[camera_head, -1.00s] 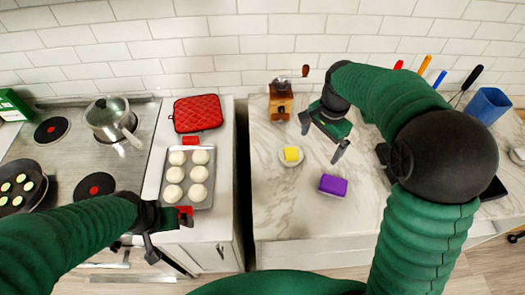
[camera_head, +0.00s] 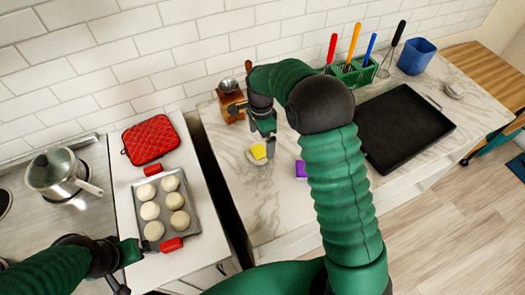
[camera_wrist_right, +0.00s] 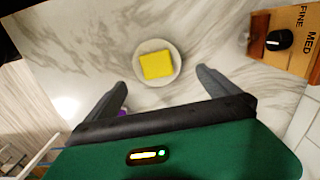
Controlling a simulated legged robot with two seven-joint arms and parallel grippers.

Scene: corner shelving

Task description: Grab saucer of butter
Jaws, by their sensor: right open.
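The yellow butter (camera_head: 258,151) lies on a small pale saucer (camera_head: 253,160) on the marble counter. In the right wrist view the butter (camera_wrist_right: 157,65) sits in the middle of the round saucer (camera_wrist_right: 142,79). My right gripper (camera_head: 268,141) is beside and above the saucer in the head view. In the right wrist view my right gripper (camera_wrist_right: 161,82) is open and empty, with its fingers spread to either side below the saucer and apart from it. My left gripper (camera_head: 122,268) is at the lower left near the bun tray, and its jaws do not show clearly.
A wooden grinder (camera_head: 230,101) stands close behind the saucer. A purple sponge-like block (camera_head: 301,169) lies to the right, partly behind my right arm. A black tray (camera_head: 403,128) and a green utensil rack (camera_head: 352,73) are further right. A dark gap separates the counters.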

